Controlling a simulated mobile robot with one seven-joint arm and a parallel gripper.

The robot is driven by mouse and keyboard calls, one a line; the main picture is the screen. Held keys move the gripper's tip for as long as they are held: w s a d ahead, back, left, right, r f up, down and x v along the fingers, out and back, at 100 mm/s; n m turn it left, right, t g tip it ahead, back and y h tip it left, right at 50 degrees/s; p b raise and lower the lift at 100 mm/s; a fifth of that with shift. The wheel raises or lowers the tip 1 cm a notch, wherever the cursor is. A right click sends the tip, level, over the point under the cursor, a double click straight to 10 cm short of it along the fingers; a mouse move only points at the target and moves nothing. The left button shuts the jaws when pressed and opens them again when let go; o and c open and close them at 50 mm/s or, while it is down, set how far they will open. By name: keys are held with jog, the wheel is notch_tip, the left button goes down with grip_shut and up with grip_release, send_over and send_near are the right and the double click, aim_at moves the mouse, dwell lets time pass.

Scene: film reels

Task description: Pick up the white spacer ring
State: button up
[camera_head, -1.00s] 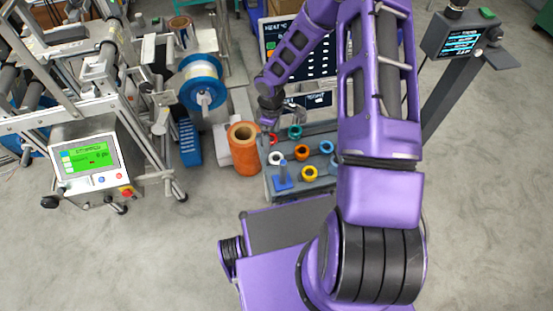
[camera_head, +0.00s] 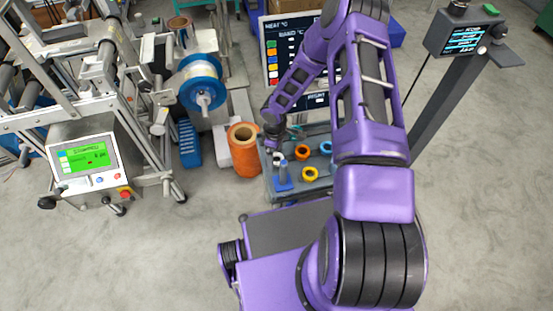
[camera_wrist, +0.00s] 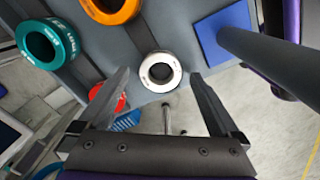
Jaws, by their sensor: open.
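The white spacer ring (camera_wrist: 160,57) lies flat on the grey tray top (camera_wrist: 85,20), near its edge, in the wrist view. My gripper (camera_wrist: 160,74) is open and empty. Its fingertips show to the left and right of the ring, with a gap on each side. I cannot tell the height of the tips above the ring. In the head view my gripper (camera_head: 272,147) is over the left part of the tray, and the white ring (camera_head: 278,157) is only partly visible beneath it.
A blue base (camera_wrist: 222,28) with an upright post stands right of the ring. A red ring (camera_wrist: 105,101) lies near the left finger. Teal (camera_wrist: 27,50) and orange (camera_wrist: 97,14) rings lie farther left. An orange spool (camera_head: 246,160) stands left of the tray.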

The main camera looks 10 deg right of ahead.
jog(key=c, duration=1.5)
jog(key=shift+o, duration=0.2)
jog(key=shift+r, duration=0.1)
